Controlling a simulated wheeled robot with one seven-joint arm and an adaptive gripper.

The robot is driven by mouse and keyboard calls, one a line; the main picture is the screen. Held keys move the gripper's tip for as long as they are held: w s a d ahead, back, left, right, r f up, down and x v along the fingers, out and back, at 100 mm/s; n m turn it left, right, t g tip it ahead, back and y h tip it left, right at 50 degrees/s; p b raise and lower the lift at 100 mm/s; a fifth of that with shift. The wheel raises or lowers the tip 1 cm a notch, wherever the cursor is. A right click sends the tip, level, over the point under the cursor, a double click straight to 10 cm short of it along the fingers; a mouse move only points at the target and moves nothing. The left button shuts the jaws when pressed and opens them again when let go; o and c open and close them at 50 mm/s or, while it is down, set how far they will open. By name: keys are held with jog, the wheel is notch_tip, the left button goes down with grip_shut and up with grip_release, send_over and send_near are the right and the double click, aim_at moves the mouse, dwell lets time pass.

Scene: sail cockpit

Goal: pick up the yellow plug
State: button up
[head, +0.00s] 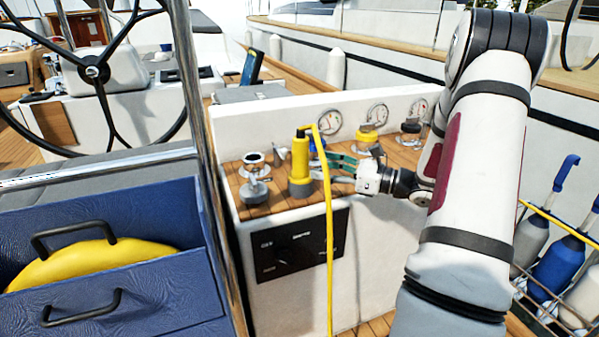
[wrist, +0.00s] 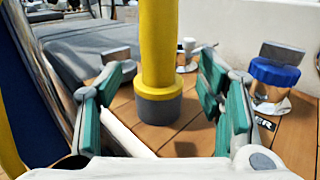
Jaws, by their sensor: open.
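The yellow plug (head: 300,160) stands upright on the wooden top of the white console, with a grey collar at its base and a yellow cable running from its top down the console front. My gripper (head: 335,172) is just right of the plug at the height of its lower part, with its fingers pointing toward it. In the wrist view the plug (wrist: 158,50) stands between the open green-padded fingers of my gripper (wrist: 162,105). Gaps show on both sides, and the fingers do not appear to touch it. Its top is out of the wrist view.
A grey-capped fitting (head: 254,180) stands left of the plug. A blue-capped fitting (wrist: 273,80) stands to the right in the wrist view. A yellow-capped fitting (head: 368,140) is further right, before round gauges. A metal pole (head: 205,150) rises at the console's left edge.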

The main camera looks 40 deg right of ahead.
aim_at(301, 163)
jog(key=x, duration=0.2)
jog(key=b+x, duration=0.1)
jog(key=x, duration=0.1)
jog(key=b+x, duration=0.1)
jog(key=x, duration=0.1)
jog(key=shift+f, duration=0.25)
jog(key=shift+w+a+r, duration=0.1)
jog(key=shift+w+a, duration=0.15)
jog(key=shift+w, duration=0.1)
jog(key=shift+c, duration=0.2)
grip_shut()
